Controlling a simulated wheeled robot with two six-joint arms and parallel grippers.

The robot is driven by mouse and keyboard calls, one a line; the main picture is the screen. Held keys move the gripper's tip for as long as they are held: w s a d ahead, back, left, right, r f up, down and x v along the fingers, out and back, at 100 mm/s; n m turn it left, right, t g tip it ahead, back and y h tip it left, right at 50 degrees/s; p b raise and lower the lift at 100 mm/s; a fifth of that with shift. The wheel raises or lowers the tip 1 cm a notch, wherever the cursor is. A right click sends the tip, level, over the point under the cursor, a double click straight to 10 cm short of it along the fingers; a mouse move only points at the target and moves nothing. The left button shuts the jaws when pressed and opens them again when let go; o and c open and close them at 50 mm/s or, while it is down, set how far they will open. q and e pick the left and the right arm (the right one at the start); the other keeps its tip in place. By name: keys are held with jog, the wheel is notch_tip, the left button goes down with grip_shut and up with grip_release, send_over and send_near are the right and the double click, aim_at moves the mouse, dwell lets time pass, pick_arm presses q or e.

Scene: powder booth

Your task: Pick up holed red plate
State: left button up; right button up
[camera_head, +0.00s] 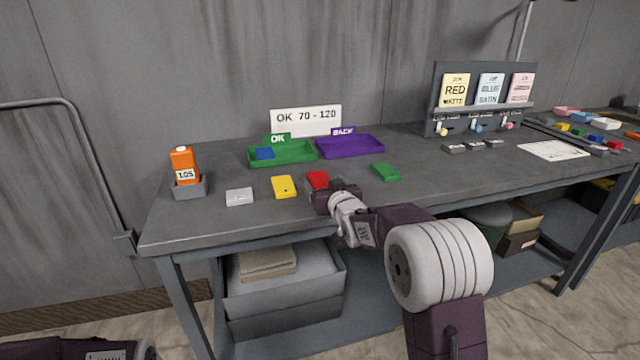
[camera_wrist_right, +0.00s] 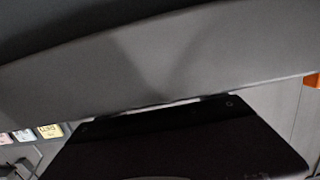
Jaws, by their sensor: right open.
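A small red plate (camera_head: 317,179) lies on the grey table near its front edge, between a yellow plate and a green plate. Its near right part is hidden by my right gripper, and I cannot make out a hole. My right gripper (camera_head: 333,190) is open at the plate's near right side, low over the table. I cannot tell whether it touches the plate. In the right wrist view, dark close surfaces fill most of the picture and the red plate does not show. My left gripper is not in view.
A yellow plate (camera_head: 284,187), a pale grey plate (camera_head: 239,197) and a green plate (camera_head: 386,172) lie nearby. A green tray (camera_head: 300,157) holding a blue plate (camera_head: 265,153) and a purple tray (camera_head: 362,151) stand behind. An orange bottle (camera_head: 184,165) stands at left.

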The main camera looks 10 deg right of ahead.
aim_at(322, 182)
jog(key=w, duration=0.3)
jog(key=shift+f, duration=0.35)
jog(key=shift+c, duration=0.4)
jog(key=shift+r, duration=0.1)
jog(key=c, duration=1.6)
notch_tip(322, 182, up, 18)
jog(key=p, duration=0.9)
